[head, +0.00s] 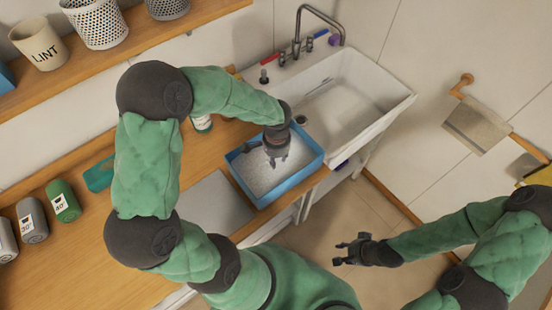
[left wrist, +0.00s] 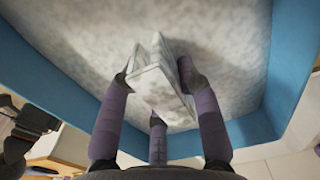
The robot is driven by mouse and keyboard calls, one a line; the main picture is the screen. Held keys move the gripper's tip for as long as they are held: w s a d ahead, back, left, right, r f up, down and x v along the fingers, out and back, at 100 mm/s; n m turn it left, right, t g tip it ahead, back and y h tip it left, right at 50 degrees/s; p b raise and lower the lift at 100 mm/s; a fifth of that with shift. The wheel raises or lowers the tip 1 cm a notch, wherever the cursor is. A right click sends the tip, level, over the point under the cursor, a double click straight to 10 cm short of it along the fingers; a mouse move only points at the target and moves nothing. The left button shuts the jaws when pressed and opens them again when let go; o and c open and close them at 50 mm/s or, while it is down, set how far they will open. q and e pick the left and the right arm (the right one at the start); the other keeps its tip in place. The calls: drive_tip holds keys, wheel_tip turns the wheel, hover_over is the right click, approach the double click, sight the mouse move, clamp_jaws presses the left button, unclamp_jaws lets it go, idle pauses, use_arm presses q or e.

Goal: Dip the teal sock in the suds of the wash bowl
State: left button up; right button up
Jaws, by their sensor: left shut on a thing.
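The blue-walled wash bowl (head: 291,185) sits on the counter left of the sink, with grey-white suds (head: 262,178) inside. My left gripper (head: 277,160) points down into the bowl. In the left wrist view its fingers (left wrist: 158,95) are shut on a pale folded thing (left wrist: 160,85), mottled like the suds, low over or in the foam; I cannot tell how deep. No teal shows on it, so I cannot tell whether it is the sock. A teal thing (head: 98,176) lies on the counter at left. My right gripper (head: 345,251) is open and empty above the floor.
The white sink (head: 385,98) with its tap (head: 300,30) stands right of the bowl. Green (head: 63,202) and grey (head: 33,221) labelled containers stand at the left. A shelf above holds a LINT pot (head: 38,43) and white baskets (head: 97,24). Floor near my right gripper is clear.

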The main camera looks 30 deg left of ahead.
use_arm(q)
drive_tip(key=shift+w+d, duration=0.1)
drive_tip(key=shift+w, duration=0.2)
drive_tip(key=shift+r+p, duration=4.65)
drive_tip(key=shift+r, duration=1.7)
